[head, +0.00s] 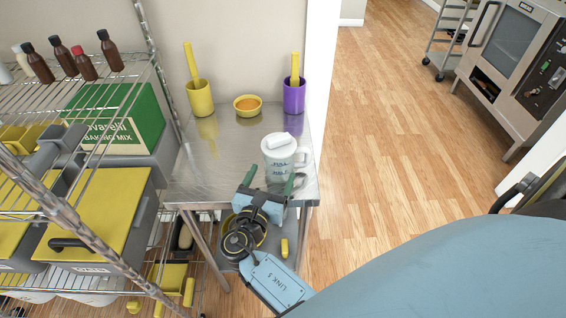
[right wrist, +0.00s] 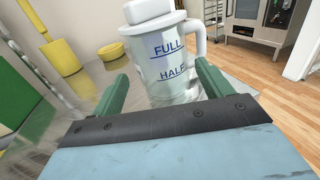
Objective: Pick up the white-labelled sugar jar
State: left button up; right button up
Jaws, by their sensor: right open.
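A pale jar (head: 283,157) with a white lid and a handle on its right stands upright on the steel table (head: 200,165), near its right side. I take it for the sugar jar, though no sugar label is readable. In the right wrist view the jar (right wrist: 166,55) carries blue FULL and HALF marks. My right gripper (head: 270,180) is open and empty on the near side of the jar. Its green fingers point at the jar, one toward each side of its lower body; I cannot tell whether they touch it. My left gripper is not in view.
A yellow cup (head: 200,99), a small yellow bowl (head: 248,105) and a purple cup (head: 294,97) stand along the table's back. A wire shelf (head: 145,75) with bottles, a green box (head: 113,118) and bins flanks the left. Open wooden floor (head: 400,140) lies right.

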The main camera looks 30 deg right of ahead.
aim_at(279, 156)
jog(key=shift+x, duration=0.95)
jog(key=shift+w+d+r, duration=0.15)
jog(key=shift+w+d, duration=0.15)
jog(key=x, duration=0.3)
jog(key=shift+w+d+r, duration=0.1)
jog(key=shift+d+r, duration=0.2)
jog(key=shift+d, duration=0.05)
jog(key=shift+w+d, duration=0.25)
jog(key=c, duration=1)
